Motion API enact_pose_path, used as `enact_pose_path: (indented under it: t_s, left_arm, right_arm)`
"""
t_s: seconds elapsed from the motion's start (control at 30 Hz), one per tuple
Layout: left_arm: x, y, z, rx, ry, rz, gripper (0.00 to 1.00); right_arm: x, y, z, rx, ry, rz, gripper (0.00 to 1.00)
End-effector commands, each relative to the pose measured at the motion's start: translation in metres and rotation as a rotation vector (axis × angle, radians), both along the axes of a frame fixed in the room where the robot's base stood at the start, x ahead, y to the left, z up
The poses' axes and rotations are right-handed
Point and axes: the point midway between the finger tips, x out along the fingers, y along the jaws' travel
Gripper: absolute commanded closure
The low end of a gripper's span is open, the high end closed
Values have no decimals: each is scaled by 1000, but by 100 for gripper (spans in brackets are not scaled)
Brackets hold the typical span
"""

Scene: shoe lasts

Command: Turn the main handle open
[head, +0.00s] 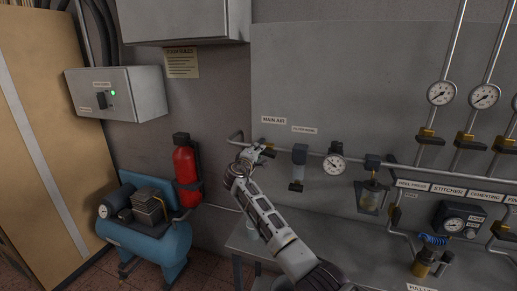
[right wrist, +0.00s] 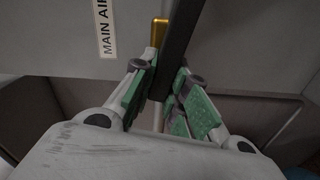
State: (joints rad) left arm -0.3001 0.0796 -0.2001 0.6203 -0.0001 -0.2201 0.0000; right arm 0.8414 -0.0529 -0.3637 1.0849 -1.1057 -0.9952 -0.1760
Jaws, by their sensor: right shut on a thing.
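The main handle (right wrist: 179,35) is a dark flat bar in the right wrist view. It runs from the top edge down between the green finger pads. My right gripper (right wrist: 165,98) is shut on it. A brass valve part (right wrist: 159,32) shows just beside the bar. In the head view my right gripper (head: 250,161) is at the left end of the wall pipe, under the MAIN AIR label (head: 273,120). There it hides most of the handle, so its exact angle is hard to tell. My left gripper is in neither view.
Along the pipe to the right are a filter (head: 298,163), a gauge (head: 333,165) and a lubricator bowl (head: 371,195). A red extinguisher (head: 185,172) and a blue compressor (head: 148,238) stand left. A grey bench (head: 333,251) lies below.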

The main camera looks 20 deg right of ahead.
Motion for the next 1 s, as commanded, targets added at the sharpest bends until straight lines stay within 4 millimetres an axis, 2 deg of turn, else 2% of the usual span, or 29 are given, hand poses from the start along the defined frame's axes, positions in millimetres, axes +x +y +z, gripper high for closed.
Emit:
enact_pose_path:
  t_s: [0.33, 0.87, 0.9, 1.0]
  left_arm:
    - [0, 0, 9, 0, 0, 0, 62]
    - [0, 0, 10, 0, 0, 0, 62]
    - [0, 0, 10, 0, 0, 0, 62]
    - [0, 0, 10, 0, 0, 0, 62]
  right_arm:
    - [0, 2, -5, -159, 106, 3, 100]
    - [0, 2, -8, -189, 127, 3, 100]
    - [0, 2, -8, -189, 127, 3, 83]
    - [0, 2, -8, -189, 128, 3, 70]
